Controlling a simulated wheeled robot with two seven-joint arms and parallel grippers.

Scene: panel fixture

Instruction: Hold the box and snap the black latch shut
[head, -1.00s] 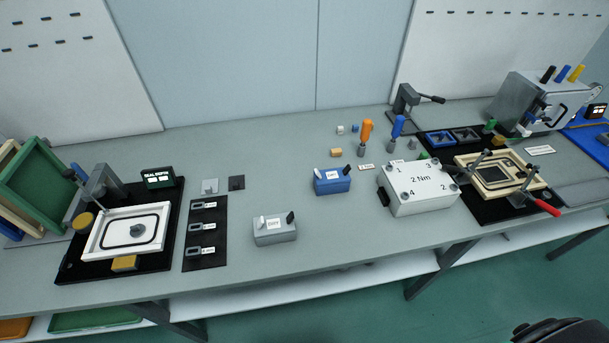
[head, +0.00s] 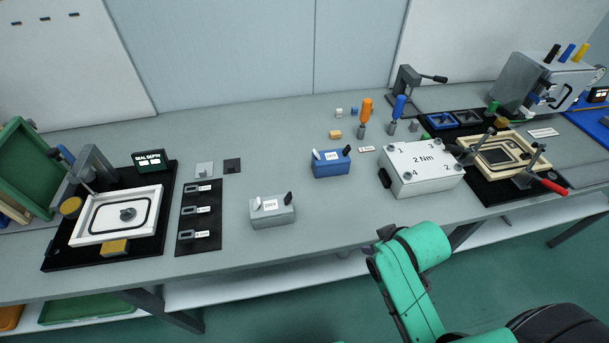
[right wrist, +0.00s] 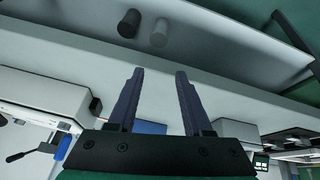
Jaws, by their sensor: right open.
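A grey box (head: 272,214) stands near the front of the bench, with a white latch (head: 256,203) at its left and a black latch (head: 288,198) tilted up at its right. A blue box (head: 331,166) behind it also has a white latch (head: 317,154) and a black latch (head: 346,150). Their labels are too small to read surely. My right gripper (right wrist: 159,73) is open and empty in the right wrist view, its fingers pointing toward the bench's front edge. The blue box (right wrist: 151,128) shows partly behind it. My left gripper is not in view.
A white box marked 2 Nm (head: 421,169) stands right of the blue box. Orange (head: 365,111) and blue (head: 398,107) drivers stand behind. A black fixture (head: 60,255) lies left, a clamp fixture (head: 490,190) right. Bench around the grey box is clear.

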